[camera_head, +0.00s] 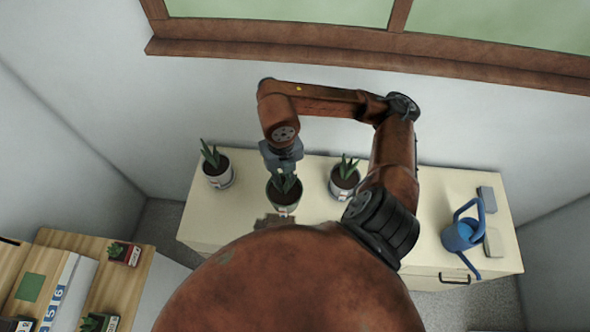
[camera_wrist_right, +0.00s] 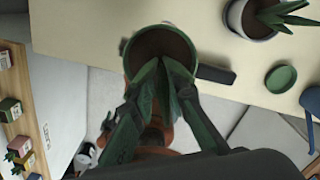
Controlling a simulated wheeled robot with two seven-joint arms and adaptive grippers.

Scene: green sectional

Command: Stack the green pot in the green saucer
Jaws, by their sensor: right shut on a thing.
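The green pot (camera_head: 284,207) holds dark soil and a spiky plant and is in the middle of the white table in the head view. My right gripper (camera_head: 283,172) comes down over it from behind. In the right wrist view the pot's green rim (camera_wrist_right: 128,50) fills the upper middle, and the fingers of my right gripper (camera_wrist_right: 160,100) close around the plant's leaves. The pot seems raised, with the table edge behind it. A small round green saucer (camera_wrist_right: 281,79) lies on the tabletop right of the pot; I cannot make it out in the head view. My left gripper is not in view.
Potted plants stand left (camera_head: 219,172) and right (camera_head: 344,180) of the held pot on the white table (camera_head: 440,190). A blue watering can (camera_head: 462,235) stands at the table's right. A wooden table (camera_head: 60,240) with small pots is at lower left.

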